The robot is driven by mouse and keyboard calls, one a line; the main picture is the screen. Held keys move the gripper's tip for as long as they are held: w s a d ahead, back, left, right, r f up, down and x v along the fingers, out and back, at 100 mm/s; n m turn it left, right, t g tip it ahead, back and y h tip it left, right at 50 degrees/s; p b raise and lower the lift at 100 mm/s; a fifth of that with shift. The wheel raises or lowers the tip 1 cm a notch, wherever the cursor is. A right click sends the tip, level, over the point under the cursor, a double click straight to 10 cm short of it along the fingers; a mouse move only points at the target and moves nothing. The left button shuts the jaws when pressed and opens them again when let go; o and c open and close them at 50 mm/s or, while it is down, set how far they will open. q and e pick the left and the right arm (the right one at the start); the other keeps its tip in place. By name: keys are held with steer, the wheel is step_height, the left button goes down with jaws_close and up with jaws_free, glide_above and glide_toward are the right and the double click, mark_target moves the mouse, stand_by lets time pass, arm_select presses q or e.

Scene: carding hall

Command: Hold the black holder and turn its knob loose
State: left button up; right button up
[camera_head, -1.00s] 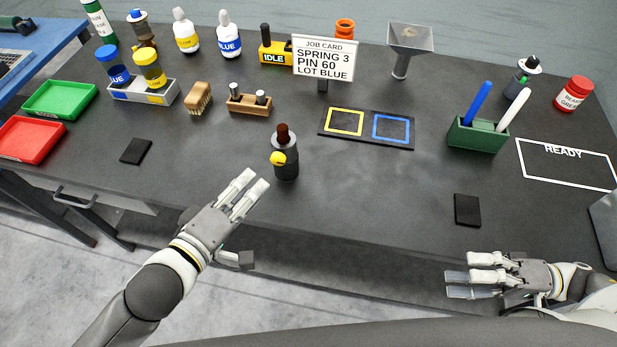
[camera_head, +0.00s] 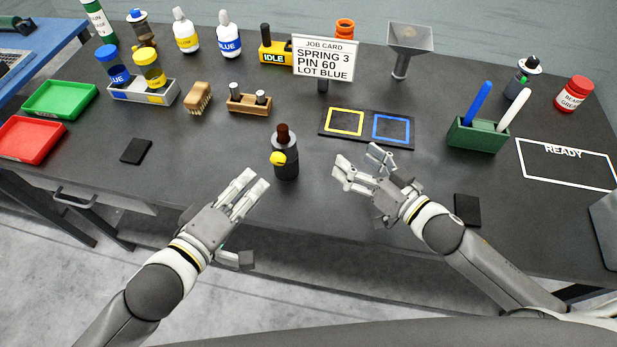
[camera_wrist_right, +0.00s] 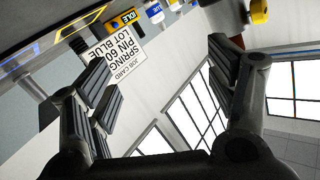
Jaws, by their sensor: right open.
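The black holder (camera_head: 287,168) stands upright near the front middle of the table, with a brown top (camera_head: 283,133) and a yellow knob (camera_head: 278,158) on its left front side. In the right wrist view its yellow knob (camera_wrist_right: 259,11) shows upside down at the top right edge. My left gripper (camera_head: 247,213) is open and empty, left of and in front of the holder, its upper fingers a little apart from it. My right gripper (camera_head: 366,184) is open and empty over the table, right of the holder, fingers pointing left toward it and not touching.
A job card (camera_head: 323,58) stands behind the holder, near a small wooden block with pins (camera_head: 249,103). A dark mat with yellow and blue squares (camera_head: 367,129) lies behind my right gripper. Dark pads (camera_head: 467,210) (camera_head: 136,151) lie flat at either side. The table around the holder is clear.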

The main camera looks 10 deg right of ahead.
steer(key=w+a+r+h, duration=0.2)
steer(key=a, duration=0.1)
steer(key=n+g+h, duration=0.1)
steer(key=n+g, duration=0.1)
glide_toward(291, 164)
steer(key=x, duration=0.3)
steer(key=shift+h, duration=0.3)
steer(key=x, duration=0.9)
steer(key=shift+w+a+f, duration=0.1)
steer(key=shift+w+a, duration=0.15)
steer(key=shift+w, duration=0.1)
steer(key=c, duration=1.5)
steer(key=shift+s, duration=0.1)
